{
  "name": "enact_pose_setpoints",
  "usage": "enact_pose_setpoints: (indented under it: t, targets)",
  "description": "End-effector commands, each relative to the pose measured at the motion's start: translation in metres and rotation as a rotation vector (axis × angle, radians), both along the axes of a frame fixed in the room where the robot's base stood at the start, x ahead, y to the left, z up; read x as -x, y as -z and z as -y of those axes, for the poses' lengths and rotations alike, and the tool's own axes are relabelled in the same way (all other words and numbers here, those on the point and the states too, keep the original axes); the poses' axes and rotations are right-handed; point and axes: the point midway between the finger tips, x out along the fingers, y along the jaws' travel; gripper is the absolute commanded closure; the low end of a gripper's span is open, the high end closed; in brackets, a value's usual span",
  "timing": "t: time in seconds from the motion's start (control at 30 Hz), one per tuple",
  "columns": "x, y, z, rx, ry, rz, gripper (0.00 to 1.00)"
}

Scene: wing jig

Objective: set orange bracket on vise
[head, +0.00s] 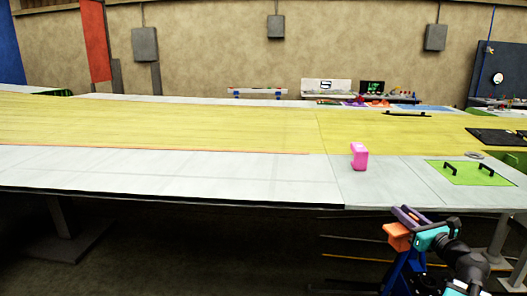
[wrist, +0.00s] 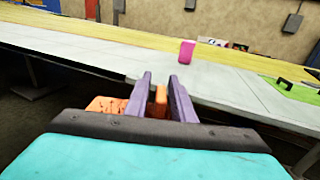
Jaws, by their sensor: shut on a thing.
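My gripper (head: 411,217) has purple fingers and a teal body, and is in front of the near table edge at the lower right of the head view. The fingers also show in the wrist view (wrist: 160,82), shut on the orange bracket (wrist: 160,101). One orange part of the bracket is upright between the fingers, and a flat orange part sticks out to their left. In the head view the bracket (head: 397,236) hangs at the left side of the fingers. It is clear of the table. I cannot make out a vise in either view.
A long grey and yellow table (head: 250,175) spans the view. A pink block (head: 359,156) stands near its front edge, also in the wrist view (wrist: 186,51). A green plate (head: 470,176) with black handles lies to its right. Bare grey surface lies left of the block.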

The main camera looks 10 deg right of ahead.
Motion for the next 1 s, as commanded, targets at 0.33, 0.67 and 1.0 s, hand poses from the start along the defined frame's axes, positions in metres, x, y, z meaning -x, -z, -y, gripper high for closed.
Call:
enact_pose_setpoints:
  t: [0.33, 0.67, 1.0]
  targets:
    - [-0.057, 0.042, -0.088, -0.002, -0.171, -0.001, 1.0]
    - [-0.094, 0.082, -0.18, -0.003, -0.346, 0.0, 1.0]
    - [-0.113, 0.122, -0.284, -0.003, -0.543, 0.0, 1.0]
